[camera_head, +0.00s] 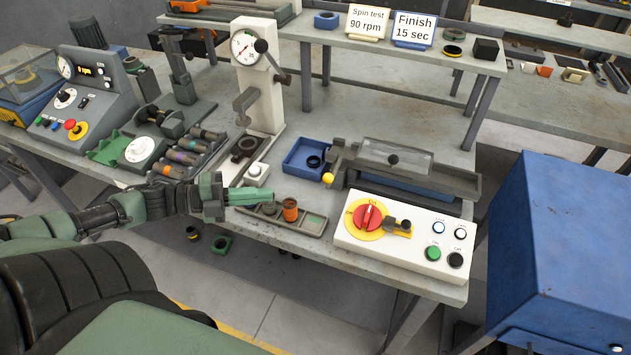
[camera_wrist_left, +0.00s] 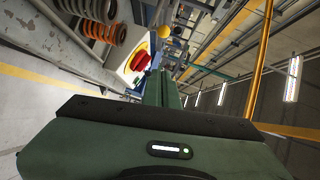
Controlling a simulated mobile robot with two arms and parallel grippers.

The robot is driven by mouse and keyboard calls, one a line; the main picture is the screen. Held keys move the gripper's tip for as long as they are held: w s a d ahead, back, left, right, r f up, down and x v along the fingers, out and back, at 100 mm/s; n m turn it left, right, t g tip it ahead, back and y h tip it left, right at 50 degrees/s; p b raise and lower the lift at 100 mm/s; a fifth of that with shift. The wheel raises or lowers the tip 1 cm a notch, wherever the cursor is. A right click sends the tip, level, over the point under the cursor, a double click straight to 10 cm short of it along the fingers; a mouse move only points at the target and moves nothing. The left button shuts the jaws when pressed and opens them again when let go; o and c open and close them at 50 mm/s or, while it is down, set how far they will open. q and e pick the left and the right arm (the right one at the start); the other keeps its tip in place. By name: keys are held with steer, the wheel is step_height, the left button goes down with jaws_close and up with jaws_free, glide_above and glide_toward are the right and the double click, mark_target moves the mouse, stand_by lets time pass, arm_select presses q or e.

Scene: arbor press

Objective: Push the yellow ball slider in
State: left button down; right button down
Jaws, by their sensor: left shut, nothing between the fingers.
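The yellow ball (camera_head: 328,178) is a small knob at the left end of a grey slide unit (camera_head: 392,165) with a clear cover, on the bench. It also shows as a yellow ball in the left wrist view (camera_wrist_left: 164,32), near the top. My left gripper (camera_head: 268,196) has green fingers, is shut and empty, and points right above the bench's front part. Its tip is to the left of the yellow ball and apart from it. In the left wrist view the gripper (camera_wrist_left: 168,78) points up toward the red knob area. My right gripper is not in view.
A grey tray (camera_head: 258,222) with an orange-brown cylinder (camera_head: 290,210) lies just below the fingers. A white control box (camera_head: 385,252) with a red rotary knob (camera_head: 367,216) stands in front. A blue bin (camera_head: 300,158) sits left of the slide unit, and the arbor press (camera_head: 262,90) behind.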

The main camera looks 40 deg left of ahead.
arm_select(q)
steer(key=w+a+p+x, duration=0.1)
steer(key=w+a+x, duration=0.1)
steer(key=x, duration=1.1)
steer(key=shift+f, duration=0.2)
steer(key=shift+s+a, duration=0.1)
steer(key=shift+a, duration=0.05)
